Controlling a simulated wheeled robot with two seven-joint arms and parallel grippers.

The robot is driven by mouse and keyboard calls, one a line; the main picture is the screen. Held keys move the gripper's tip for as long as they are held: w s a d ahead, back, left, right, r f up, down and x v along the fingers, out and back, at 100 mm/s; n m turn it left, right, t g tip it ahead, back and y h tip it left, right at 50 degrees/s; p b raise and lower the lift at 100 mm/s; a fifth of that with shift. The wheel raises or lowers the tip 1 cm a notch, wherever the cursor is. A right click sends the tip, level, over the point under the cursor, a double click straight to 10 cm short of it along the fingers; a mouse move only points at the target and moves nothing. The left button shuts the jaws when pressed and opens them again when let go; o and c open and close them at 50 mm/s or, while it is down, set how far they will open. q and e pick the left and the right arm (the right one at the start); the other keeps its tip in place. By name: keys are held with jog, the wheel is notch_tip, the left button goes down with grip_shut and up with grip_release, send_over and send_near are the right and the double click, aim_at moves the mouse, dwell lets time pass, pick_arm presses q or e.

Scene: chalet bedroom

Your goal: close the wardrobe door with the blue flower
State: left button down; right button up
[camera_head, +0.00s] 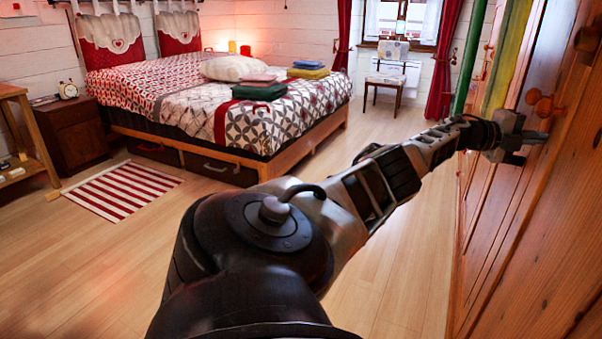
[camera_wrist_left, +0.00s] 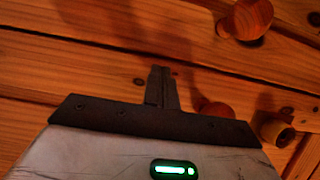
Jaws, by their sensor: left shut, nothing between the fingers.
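The wooden wardrobe (camera_head: 545,220) fills the right side of the head view, seen at a steep angle. A round wooden knob (camera_head: 543,103) stands out from its front near my left gripper (camera_head: 537,137). The gripper is shut and empty, with its fingers pointing at the wardrobe front. In the left wrist view the shut fingers (camera_wrist_left: 162,85) are in front of wooden panels (camera_wrist_left: 60,85), with a wooden knob (camera_wrist_left: 246,19) at upper right. I cannot tell whether the fingertips touch the wood. No blue flower is visible. My right gripper is not in view.
A green and yellow upright panel (camera_head: 503,60) stands beyond the gripper. A bed (camera_head: 310,105) with folded cloths is on the far left side, with a striped rug (camera_head: 122,188) beside it. A chair (camera_head: 388,80) stands by the window. The floor between bed and wardrobe is clear.

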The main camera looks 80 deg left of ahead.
pick_arm(q)
jog(key=shift+w+d+r, duration=0.2)
jog(key=shift+d, duration=0.2)
jog(key=shift+w+d+r, duration=0.15)
jog(key=shift+d, duration=0.25)
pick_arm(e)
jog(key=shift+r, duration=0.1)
pick_arm(q)
jog(key=a+p+v, duration=0.1)
jog(key=v, duration=1.6)
jog(key=shift+f, duration=0.35)
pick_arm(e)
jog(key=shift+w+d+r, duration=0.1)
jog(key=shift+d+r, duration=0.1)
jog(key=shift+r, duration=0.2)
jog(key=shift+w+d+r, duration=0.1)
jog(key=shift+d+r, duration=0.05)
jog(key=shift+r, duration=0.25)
pick_arm(q)
jog(key=shift+w+a, duration=0.1)
jog(key=shift+w, duration=0.05)
